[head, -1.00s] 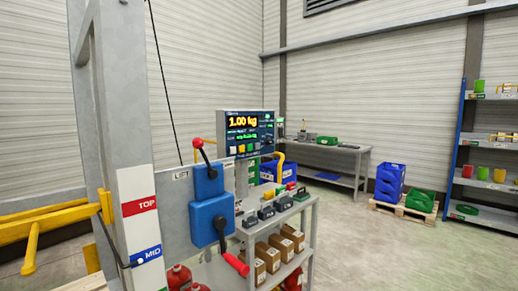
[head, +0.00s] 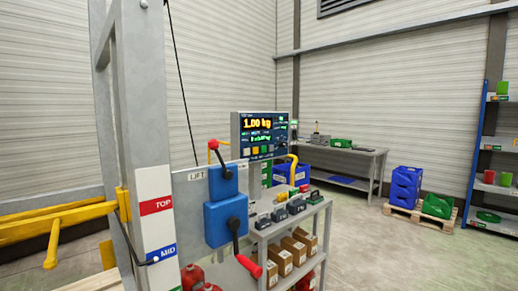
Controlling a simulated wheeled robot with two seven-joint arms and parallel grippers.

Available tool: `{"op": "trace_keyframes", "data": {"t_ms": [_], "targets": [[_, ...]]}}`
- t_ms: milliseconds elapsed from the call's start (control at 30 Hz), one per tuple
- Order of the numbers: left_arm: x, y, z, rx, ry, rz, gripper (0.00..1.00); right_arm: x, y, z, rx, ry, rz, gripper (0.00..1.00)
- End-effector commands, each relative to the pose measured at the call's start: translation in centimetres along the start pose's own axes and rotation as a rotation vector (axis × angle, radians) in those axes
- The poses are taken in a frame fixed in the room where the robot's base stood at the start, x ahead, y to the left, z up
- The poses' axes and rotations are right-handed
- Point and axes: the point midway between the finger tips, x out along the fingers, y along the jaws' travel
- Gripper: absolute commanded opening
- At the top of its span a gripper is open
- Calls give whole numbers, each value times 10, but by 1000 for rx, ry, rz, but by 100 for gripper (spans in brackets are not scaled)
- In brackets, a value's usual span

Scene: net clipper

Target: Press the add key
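The scale display panel (head: 261,132) stands behind the grey cart in the middle of the head view. Its screen reads "1.00 kg" in yellow digits. A row of small coloured keys (head: 256,151) shows on its lower part, but their labels are too small to read, so I cannot tell which one is the add key. Neither of my grippers is in view.
A grey cart (head: 313,213) with dark weights on top and brown boxes below stands in front. A blue lever box (head: 226,222) with a red handle is left of it. A steel post (head: 152,150) stands at left. Open floor lies right.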

Motion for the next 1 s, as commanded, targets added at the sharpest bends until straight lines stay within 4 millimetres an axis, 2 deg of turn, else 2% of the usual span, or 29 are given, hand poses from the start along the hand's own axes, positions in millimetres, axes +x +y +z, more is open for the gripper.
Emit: {"op": "trace_keyframes", "data": {"t_ms": [67, 167, 200, 267, 1000], "targets": [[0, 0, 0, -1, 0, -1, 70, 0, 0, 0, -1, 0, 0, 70], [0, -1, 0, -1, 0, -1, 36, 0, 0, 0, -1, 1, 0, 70], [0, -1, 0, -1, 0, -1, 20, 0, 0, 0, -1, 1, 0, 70], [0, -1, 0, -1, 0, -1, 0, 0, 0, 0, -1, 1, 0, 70], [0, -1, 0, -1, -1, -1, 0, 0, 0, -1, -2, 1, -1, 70]]}}
